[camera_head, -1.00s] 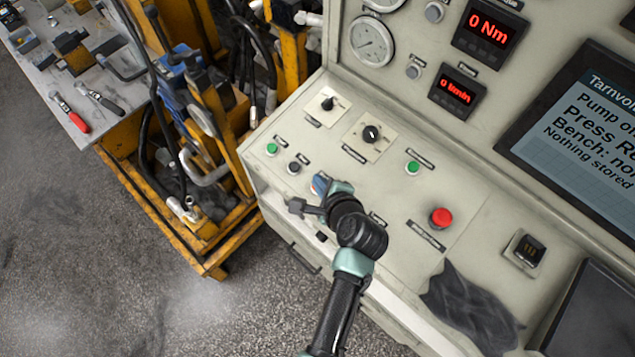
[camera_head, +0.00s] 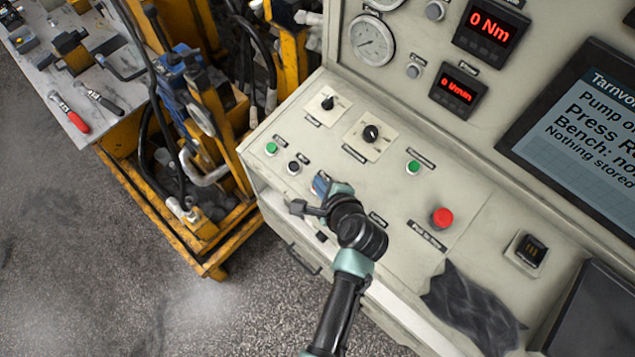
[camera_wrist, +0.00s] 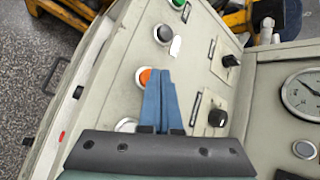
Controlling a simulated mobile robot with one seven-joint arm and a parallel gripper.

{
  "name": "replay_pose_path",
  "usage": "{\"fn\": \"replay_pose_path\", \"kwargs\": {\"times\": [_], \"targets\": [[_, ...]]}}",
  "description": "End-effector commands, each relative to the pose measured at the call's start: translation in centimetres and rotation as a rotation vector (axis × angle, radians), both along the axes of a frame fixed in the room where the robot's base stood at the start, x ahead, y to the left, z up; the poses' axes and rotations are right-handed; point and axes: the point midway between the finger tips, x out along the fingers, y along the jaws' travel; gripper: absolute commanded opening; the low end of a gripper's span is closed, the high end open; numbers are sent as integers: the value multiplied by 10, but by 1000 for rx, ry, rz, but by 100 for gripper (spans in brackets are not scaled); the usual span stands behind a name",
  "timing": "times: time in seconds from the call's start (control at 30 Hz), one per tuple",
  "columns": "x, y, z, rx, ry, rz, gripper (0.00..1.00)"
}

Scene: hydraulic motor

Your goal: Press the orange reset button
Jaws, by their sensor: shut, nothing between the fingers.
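The orange button (camera_wrist: 143,76) sits in a pale ring on the sloping panel in the wrist view, partly hidden by my fingers. In the head view my gripper and wrist cover that spot. My gripper (camera_wrist: 161,73) has its two blue fingers together with nothing between them. In the wrist view the fingertips overlap the button's right edge; I cannot tell whether they touch it. In the head view my gripper (camera_head: 319,186) is low over the panel (camera_head: 385,203), right of the black button.
Near my gripper are a black button (camera_head: 293,168), a green button (camera_head: 271,149) and two rotary knobs (camera_head: 371,133). A red button (camera_head: 442,217) stands to the right. A dark cloth (camera_head: 470,305) lies on the front edge. The screen (camera_head: 590,130) shows partly visible text.

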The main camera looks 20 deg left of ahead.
Motion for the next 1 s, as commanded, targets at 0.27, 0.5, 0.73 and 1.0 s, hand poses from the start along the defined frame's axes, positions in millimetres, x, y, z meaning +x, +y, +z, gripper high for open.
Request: {"fn": "replay_pose_path", "kwargs": {"times": [0.27, 0.5, 0.73, 1.0], "targets": [[1, 0, -4, 0, 0, 0, 0], [1, 0, -5, 0, 0, 0, 0], [0, 0, -5, -1, 1, 0, 0], [-1, 0, 8, 0, 1, 0, 0]]}}
